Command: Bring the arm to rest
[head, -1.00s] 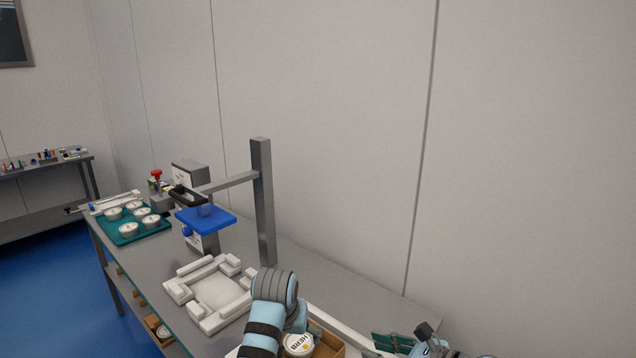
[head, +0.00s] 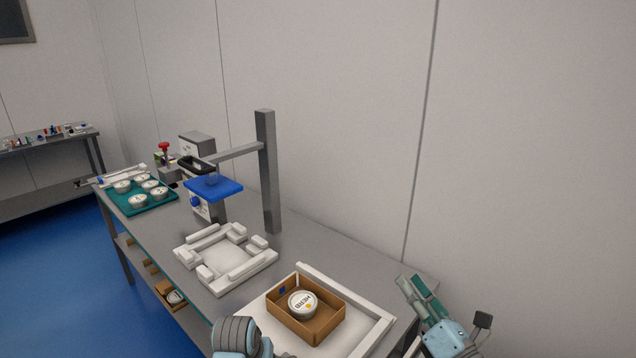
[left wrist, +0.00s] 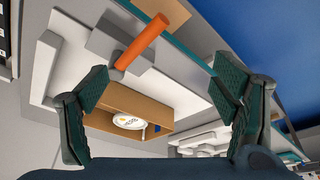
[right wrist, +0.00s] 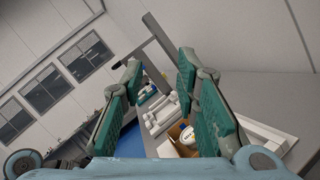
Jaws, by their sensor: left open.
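My right gripper (head: 424,297) is at the lower right of the head view, raised at the right end of the bench. Its fingers stand apart with nothing between them in the right wrist view (right wrist: 155,100). My left gripper is outside the head view, where only my left arm shows at the bottom. In the left wrist view my left gripper (left wrist: 160,90) has its fingers wide apart and empty. A white tub marked HERB (head: 302,303) sits in an open brown carton (head: 322,327). Neither gripper touches the carton.
The carton stands on a white corner-edged board (head: 370,340). Left of it is a white frame fixture (head: 262,262), then a blue-topped device (head: 213,189) under a grey post (head: 268,170). A green tray (head: 116,204) holds several tubs. An orange bar (left wrist: 143,42) shows in the left wrist view.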

